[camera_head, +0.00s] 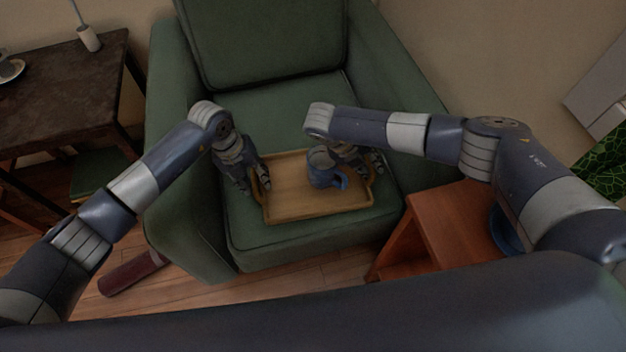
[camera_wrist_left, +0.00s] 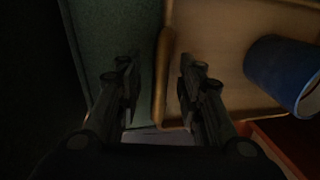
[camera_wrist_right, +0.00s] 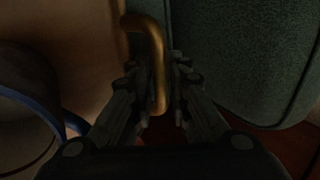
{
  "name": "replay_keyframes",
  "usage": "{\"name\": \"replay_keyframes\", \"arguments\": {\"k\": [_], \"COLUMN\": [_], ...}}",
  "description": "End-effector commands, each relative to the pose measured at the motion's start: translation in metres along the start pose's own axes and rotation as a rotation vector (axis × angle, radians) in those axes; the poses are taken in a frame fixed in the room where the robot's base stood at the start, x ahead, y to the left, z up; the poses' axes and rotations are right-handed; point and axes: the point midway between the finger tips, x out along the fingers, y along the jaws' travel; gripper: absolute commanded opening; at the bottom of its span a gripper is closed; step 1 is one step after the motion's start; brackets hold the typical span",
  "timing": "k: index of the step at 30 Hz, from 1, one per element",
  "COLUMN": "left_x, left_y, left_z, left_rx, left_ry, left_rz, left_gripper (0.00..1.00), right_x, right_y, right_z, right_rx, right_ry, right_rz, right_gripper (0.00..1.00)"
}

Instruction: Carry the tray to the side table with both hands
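The wooden tray (camera_head: 290,190) lies on the green armchair's seat, with a blue mug (camera_head: 327,172) on its right half. My left gripper (camera_head: 262,182) is at the tray's left handle. In the left wrist view its fingers (camera_wrist_left: 157,82) stand apart on either side of the handle (camera_wrist_left: 161,65), with gaps showing. My right gripper (camera_head: 374,166) is at the right handle. In the right wrist view the handle (camera_wrist_right: 157,60) runs between its close-set fingers (camera_wrist_right: 160,88). Whether they press on it is too dark to tell.
The green armchair (camera_head: 265,70) has raised arms on both sides of the tray. A reddish wooden side table (camera_head: 455,222) stands right of the chair, with a blue round object (camera_head: 504,232) on it partly hidden by my right arm. A dark table (camera_head: 60,85) stands left.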

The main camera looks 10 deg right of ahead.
Motion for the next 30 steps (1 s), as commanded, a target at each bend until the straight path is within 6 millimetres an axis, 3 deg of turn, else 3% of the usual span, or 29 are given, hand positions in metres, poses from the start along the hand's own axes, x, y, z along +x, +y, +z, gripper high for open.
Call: {"name": "replay_keyframes", "arguments": {"k": [10,12,15,30], "left_x": [0.0033,0.0032,0.0031,-0.0062], "left_y": [0.0,0.0001,0.0001,-0.002], "left_z": [0.0,0.0,0.0,0.0008], "left_rx": [0.0,0.0,0.0,0.0], "left_ry": [-0.001,0.0,0.0,-0.002], "left_rz": [0.0,0.0,0.0,-0.001], "left_gripper": [0.35,0.19,0.0,0.0], "right_x": [0.0033,0.0032,0.0031,-0.0047], "right_y": [-0.0001,-0.0001,-0.0001,-0.005], "right_z": [-0.0001,-0.0001,-0.0001,0.0004], "right_rx": [0.0,0.0,0.0,0.0], "right_ry": [0.0,0.0,0.0,-0.001], "right_rz": [0.0,0.0,0.0,-0.001], "right_gripper": [0.17,0.01,0.0,0.0]}}
